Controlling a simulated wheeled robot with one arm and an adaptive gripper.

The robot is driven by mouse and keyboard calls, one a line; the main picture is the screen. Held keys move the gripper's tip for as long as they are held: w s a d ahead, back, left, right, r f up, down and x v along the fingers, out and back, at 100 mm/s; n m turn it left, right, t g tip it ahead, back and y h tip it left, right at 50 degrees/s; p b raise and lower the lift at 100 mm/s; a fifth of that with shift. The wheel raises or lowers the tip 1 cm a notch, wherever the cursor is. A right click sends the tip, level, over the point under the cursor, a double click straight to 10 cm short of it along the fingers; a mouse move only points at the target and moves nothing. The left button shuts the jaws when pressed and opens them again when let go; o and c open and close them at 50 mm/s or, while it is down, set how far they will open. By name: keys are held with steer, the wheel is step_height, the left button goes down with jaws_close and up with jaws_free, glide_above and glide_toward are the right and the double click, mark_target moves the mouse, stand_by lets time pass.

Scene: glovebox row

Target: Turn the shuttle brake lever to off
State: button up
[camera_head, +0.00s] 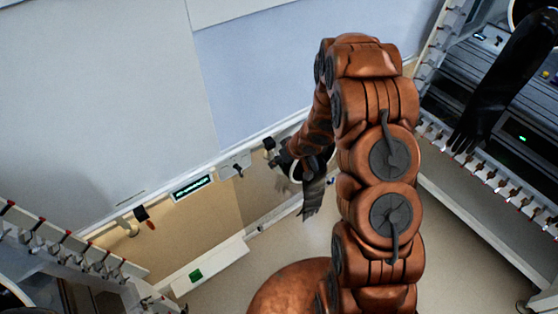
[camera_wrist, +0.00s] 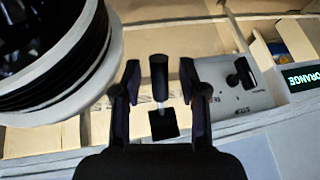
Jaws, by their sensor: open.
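A lever with a black cylindrical handle (camera_wrist: 159,72) on a thin pale stem rises from a black square base (camera_wrist: 163,124) in the wrist view. It appears to be the brake lever; no readable label confirms this. Its dark handle also shows in the head view (camera_head: 268,143). My gripper (camera_wrist: 160,84) is open, with one dark finger on each side of the handle and visible gaps to both. In the head view my gripper (camera_head: 281,158) is close beside the lever at the wall ledge, partly hidden by my wrist.
A grey plate with a black knob (camera_wrist: 240,73) sits beside the lever, then a display reading ORANGE (camera_wrist: 302,78). A white port ring with black bellows (camera_wrist: 60,70) is close on the other side. A red-tipped lever (camera_head: 151,224) is farther left. A black glove (camera_head: 510,80) hangs right.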

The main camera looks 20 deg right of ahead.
steer(key=shift+r, duration=0.1)
steer(key=v, duration=1.2)
stand_by(0.5)
